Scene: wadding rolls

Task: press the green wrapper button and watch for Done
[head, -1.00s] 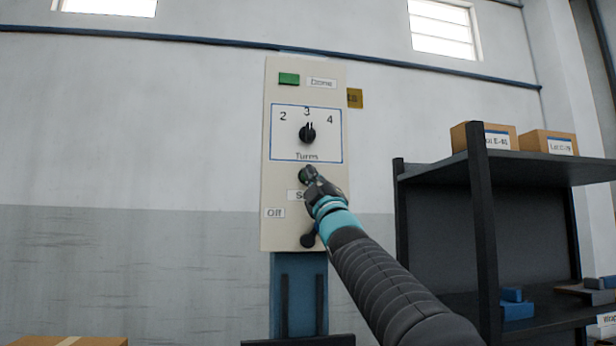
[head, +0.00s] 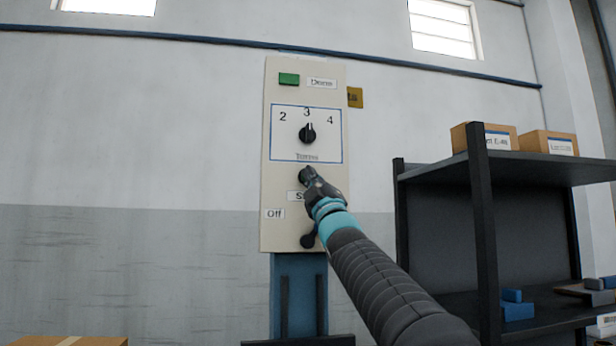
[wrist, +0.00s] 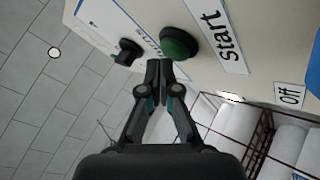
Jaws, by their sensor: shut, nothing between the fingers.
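The control panel (head: 278,190) stands upright in front of me. Its green start button (wrist: 179,43) is round, in a dark collar, beside the "Start" label (wrist: 216,36) in the wrist view. My gripper (wrist: 159,68) is shut and empty, its fingertips close by the button's edge; I cannot tell whether they touch it. In the head view my gripper (head: 307,176) covers most of the button. The rectangular green lamp (head: 289,79) sits at the panel's top beside the "Done" label (head: 322,84); I cannot tell if it is lit.
The Turns knob (head: 307,133) points to 3, above my gripper. A dark lever or knob (head: 308,241) is near the "Off" label (head: 275,214). A black shelf (head: 484,200) with cartons (head: 548,143) stands at the right. The wall left of the panel is clear.

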